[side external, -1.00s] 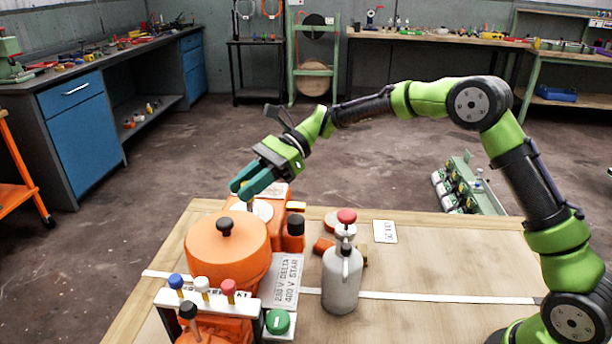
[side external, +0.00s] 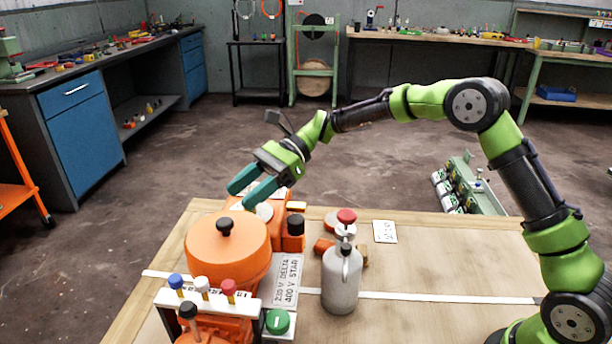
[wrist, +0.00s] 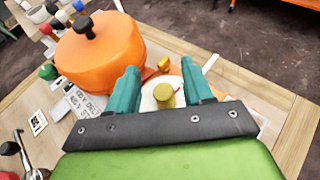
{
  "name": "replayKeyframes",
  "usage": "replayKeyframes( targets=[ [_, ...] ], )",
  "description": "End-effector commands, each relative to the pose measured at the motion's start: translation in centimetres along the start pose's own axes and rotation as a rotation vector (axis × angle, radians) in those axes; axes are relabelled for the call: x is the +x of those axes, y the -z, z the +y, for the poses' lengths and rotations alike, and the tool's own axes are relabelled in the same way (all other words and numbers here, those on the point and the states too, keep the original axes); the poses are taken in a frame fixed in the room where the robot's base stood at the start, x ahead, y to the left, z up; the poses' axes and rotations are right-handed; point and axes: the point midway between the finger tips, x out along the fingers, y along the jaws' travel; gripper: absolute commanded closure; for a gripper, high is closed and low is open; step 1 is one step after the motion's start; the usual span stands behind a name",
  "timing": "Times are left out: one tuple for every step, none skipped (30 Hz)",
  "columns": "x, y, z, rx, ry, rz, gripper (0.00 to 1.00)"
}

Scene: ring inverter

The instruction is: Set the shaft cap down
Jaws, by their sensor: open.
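My gripper (side external: 242,193) is open, its two teal fingers spread above the back of the orange machine. The wrist view shows my gripper (wrist: 159,72) with a gold-coloured cylindrical piece (wrist: 165,96) between and below the fingers, which is probably the shaft cap. It stands over a white round face (wrist: 148,103), with a visible gap to each finger. The white face also shows in the side view (side external: 264,211). The gold piece is not clearly seen in the side view, and its exact seating cannot be told.
The orange dome with a black knob (side external: 228,255) stands close in front of my gripper. A black-topped orange post (side external: 295,232) is to the right. A grey bottle with a red top (side external: 342,280) stands on the wooden table (side external: 440,262), whose right part is mostly clear.

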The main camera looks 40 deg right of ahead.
Motion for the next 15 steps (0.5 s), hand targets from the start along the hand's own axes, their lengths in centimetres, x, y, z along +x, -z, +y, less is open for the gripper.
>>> replayKeyframes(
  targets=[
    [0.0,0.0,0.0,0.0,0.0,0.0,0.49],
    [0.0,0.0,0.0,0.0,0.0,0.0,0.49],
    [0.0,-0.1,0.0,0.0,0.0,0.0,0.49],
    [-0.1,-0.2,0.0,-0.001,0.0,0.0,0.49],
    [-0.2,-0.4,0.0,-0.001,0.0,0.0,0.49],
    [-0.3,-0.8,0.0,-0.001,0.001,-0.001,0.49],
    [-0.5,-1.1,0.0,-0.002,0.001,-0.001,0.49],
    [-0.8,-1.3,-0.1,-0.002,0.002,-0.001,0.49],
    [-1.6,-1.1,-0.1,0.0,0.005,0.001,0.49],
    [-2.3,-1.1,-0.1,0.0,0.005,0.001,0.49],
    [-2.9,-1.1,-0.1,0.0,0.006,0.001,0.49],
    [-3.8,-1.1,-0.1,0.0,0.006,0.001,0.49],
    [-4.5,-1.1,-0.1,0.0,0.006,0.0,0.49],
    [-5.2,-1.1,-0.1,0.0,0.006,0.0,0.49],
    [-6.2,-1.1,-0.1,0.001,0.006,0.0,0.49]
  ],
)
